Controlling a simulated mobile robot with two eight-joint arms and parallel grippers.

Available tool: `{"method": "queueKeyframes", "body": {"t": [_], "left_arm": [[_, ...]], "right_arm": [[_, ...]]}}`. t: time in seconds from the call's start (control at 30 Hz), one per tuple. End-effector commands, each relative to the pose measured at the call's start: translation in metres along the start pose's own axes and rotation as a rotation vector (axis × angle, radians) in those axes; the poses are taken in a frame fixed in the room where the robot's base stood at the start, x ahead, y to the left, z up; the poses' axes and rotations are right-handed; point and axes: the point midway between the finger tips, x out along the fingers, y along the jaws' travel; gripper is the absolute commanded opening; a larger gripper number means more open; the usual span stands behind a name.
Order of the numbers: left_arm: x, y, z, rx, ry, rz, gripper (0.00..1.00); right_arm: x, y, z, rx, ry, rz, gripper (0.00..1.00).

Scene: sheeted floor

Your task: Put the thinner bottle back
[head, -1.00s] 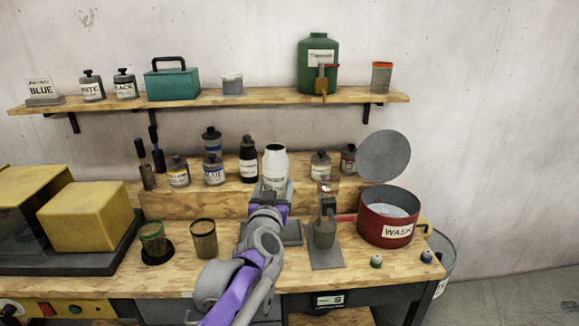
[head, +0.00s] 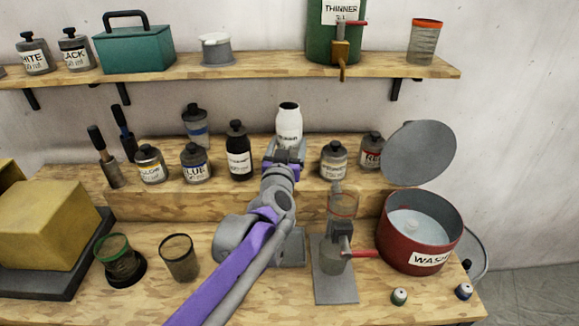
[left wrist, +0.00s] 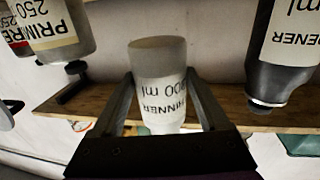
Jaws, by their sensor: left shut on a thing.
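The white thinner bottle (head: 289,124) is upright in my left gripper (head: 284,158), with the gripper shut on its lower part. In the left wrist view, the bottle (left wrist: 160,88) appears upside down between the two fingers (left wrist: 160,105), its label partly legible. It is between the black hardener bottle (head: 238,155) and the grey primer bottle (head: 333,162), at the raised wooden step (head: 215,206). The gripper hides its base in the head view, so I cannot tell whether it touches the step. My right gripper is not in view.
The hardener (left wrist: 283,55) and primer (left wrist: 52,30) bottles flank the held bottle with gaps on both sides. The upper shelf (head: 270,68) runs above. A mixing stand (head: 336,285) and red wash pot (head: 408,250) are at right. Two cups (head: 179,260) stand in front.

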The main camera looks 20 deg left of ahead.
Motion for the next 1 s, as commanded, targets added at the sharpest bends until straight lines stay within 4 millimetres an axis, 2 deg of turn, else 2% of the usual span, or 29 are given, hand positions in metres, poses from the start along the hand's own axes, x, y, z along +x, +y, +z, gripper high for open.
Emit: {"method": "queueKeyframes", "body": {"t": [0.1,0.27,0.5,0.9,0.93,1.0], "left_arm": [[0.000,0.000,0.019,0.000,0.001,-0.001,0.00],[0.001,0.000,0.034,0.000,0.001,-0.001,0.00],[0.000,0.000,0.066,-0.001,0.001,-0.001,0.00],[0.000,0.000,0.072,0.000,0.001,-0.001,0.00],[0.000,0.000,0.073,-0.001,0.000,0.000,0.79],[0.000,0.000,0.072,-0.001,0.000,0.000,0.92]], "right_arm": [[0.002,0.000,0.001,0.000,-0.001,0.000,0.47],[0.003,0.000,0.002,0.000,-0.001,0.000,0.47],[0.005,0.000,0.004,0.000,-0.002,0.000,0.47],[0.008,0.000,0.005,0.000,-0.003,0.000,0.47],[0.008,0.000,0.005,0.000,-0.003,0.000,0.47],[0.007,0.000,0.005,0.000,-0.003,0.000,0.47]]}}
